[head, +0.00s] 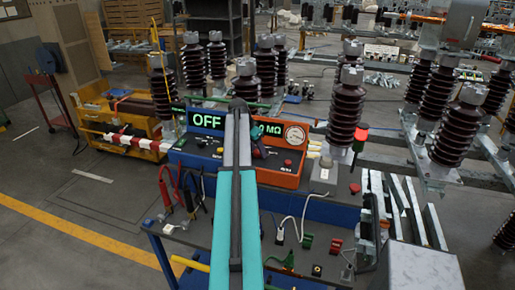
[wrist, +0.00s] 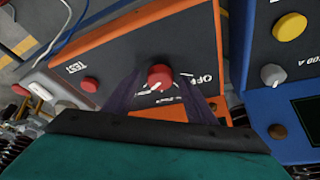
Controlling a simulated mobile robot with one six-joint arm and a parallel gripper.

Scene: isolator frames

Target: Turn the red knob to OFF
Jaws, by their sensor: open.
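The red knob (wrist: 160,76) is on the dark sloping face of an orange-edged instrument (wrist: 122,57) in the wrist view. White lettering "OFF" is printed to the right of the knob, and white marks show just below it; I cannot tell where the knob points. My gripper (wrist: 161,82) is open, with one dark finger on each side of the knob; whether they touch it is unclear. In the head view the orange instrument (head: 270,176) shows a green "0 MΩ" reading and a round dial. My arm hides part of it, and the knob is not clear there.
A blue instrument (head: 195,160) with a green "OFF" display stands to the left in the head view. Red and black clamps (head: 180,190) and tall brown insulators (head: 348,105) stand around the bench.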

